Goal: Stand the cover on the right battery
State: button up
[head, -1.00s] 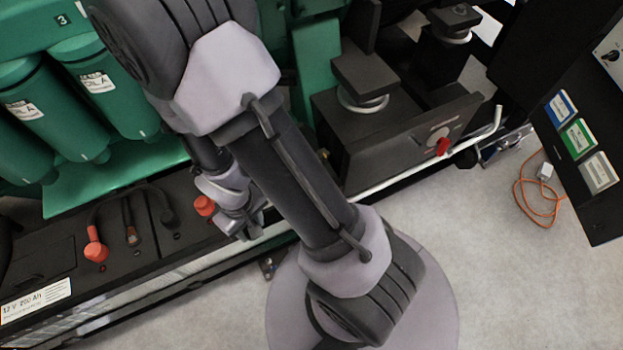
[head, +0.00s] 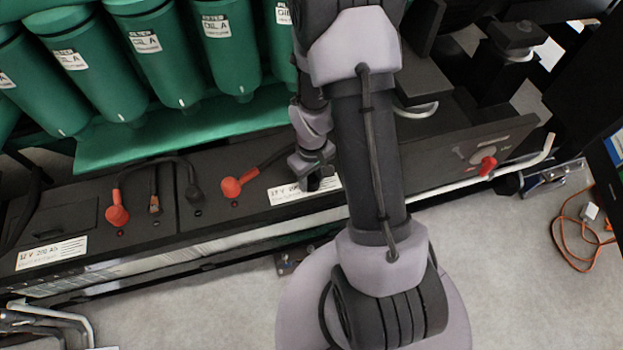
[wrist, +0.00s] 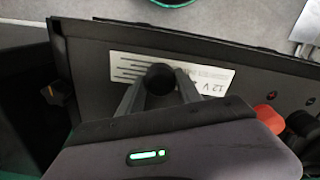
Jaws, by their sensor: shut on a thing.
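My gripper (head: 313,172) is over the right end of the right battery (head: 222,213). In the wrist view my gripper (wrist: 160,92) is shut on a small dark round piece, apparently the cover (wrist: 158,79), above the battery's white label (wrist: 195,72). In the head view the cover (head: 325,183) is small and partly hidden by the gripper. I cannot tell whether it touches the battery top. A red terminal boot (head: 231,187) with its cable sits left of the gripper; in the wrist view it shows at the right edge (wrist: 268,118).
The left battery (head: 75,225) has a red boot (head: 117,215) and a cable running to a black boot (head: 194,192). Green cylinders (head: 140,45) stand behind the batteries. A pale rail (head: 450,188) runs along the front. An orange cord (head: 572,240) lies on the floor at right.

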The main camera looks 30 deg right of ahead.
jog(key=shift+f, duration=0.1)
jog(key=o, duration=1.3)
notch_tip(320, 180, up, 12)
jog(key=p, duration=0.6)
notch_tip(320, 180, up, 10)
jog(key=m+t, duration=0.1)
jog(key=t, duration=0.1)
send_over(311, 179)
jog(key=a, duration=0.3)
jog(key=s+a+r+m+t, duration=0.1)
jog(key=s+a+r, duration=0.2)
jog(key=a+r, duration=0.1)
jog(key=s+a+r+m+t+y, duration=0.1)
jog(key=s+a+r+m, duration=0.1)
jog(key=r, duration=0.5)
jog(key=s+a+r+m+t+y, duration=0.1)
jog(key=s+a+r, duration=0.4)
jog(key=s, duration=0.1)
jog(key=shift+s+a+r+m+t, duration=0.25)
jog(key=shift+a+r+m+t, duration=0.05)
jog(key=shift+a+t, duration=0.1)
